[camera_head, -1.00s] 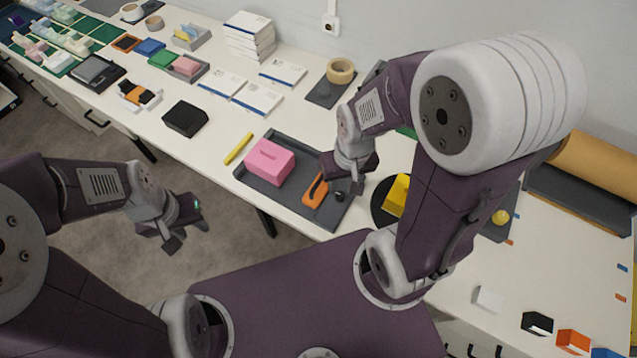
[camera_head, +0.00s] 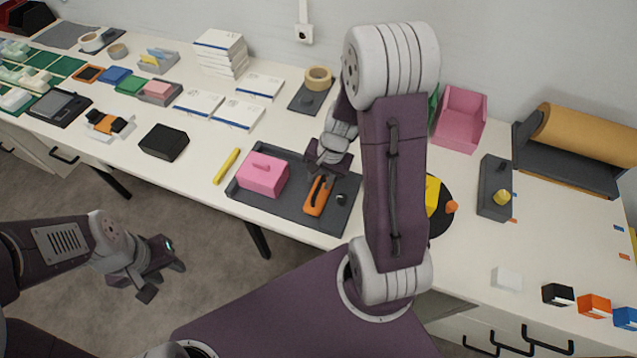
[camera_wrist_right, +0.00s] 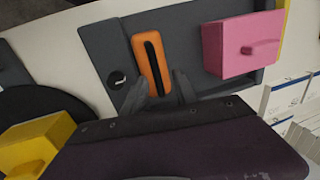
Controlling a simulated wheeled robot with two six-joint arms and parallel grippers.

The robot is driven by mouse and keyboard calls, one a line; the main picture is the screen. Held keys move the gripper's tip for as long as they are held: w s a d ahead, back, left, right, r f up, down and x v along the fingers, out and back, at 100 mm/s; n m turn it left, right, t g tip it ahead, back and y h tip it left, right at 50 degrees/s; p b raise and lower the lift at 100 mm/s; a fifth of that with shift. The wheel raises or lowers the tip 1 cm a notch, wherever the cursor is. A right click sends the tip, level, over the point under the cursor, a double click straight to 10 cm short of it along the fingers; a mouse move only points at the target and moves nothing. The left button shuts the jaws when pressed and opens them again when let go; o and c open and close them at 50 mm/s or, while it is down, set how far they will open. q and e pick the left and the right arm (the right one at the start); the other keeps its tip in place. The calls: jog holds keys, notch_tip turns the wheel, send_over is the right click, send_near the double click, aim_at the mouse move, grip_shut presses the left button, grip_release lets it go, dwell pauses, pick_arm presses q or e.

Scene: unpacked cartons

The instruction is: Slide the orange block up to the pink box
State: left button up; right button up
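The orange block (camera_head: 315,203), with a long black slot along its top, lies on the dark grey tray (camera_head: 283,214). The pink box (camera_head: 262,180) is on the same tray to its left, with a clear gap between them. In the right wrist view the orange block (camera_wrist_right: 147,45) is left of the pink box (camera_wrist_right: 240,45). My right gripper (camera_head: 325,172) is at the block's far end. In the wrist view its open fingers (camera_wrist_right: 160,90) are on either side of that end; contact cannot be told. My left gripper (camera_head: 162,280) is open and empty, off the table.
A small dark knob (camera_head: 341,199) is on the tray right of the block. A yellow bar (camera_head: 227,166) and a black box (camera_head: 164,142) lie left of the tray. A round black plate with a yellow block (camera_head: 432,193) is to the right. White boxes (camera_head: 238,114) are behind.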

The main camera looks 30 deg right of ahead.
jog(key=shift+d+f, duration=0.35)
jog(key=shift+f, duration=0.55)
jog(key=shift+a+r, duration=0.1)
jog(key=shift+a, duration=0.15)
jog(key=shift+c, duration=0.3)
grip_shut()
jog(key=shift+w+r, duration=0.1)
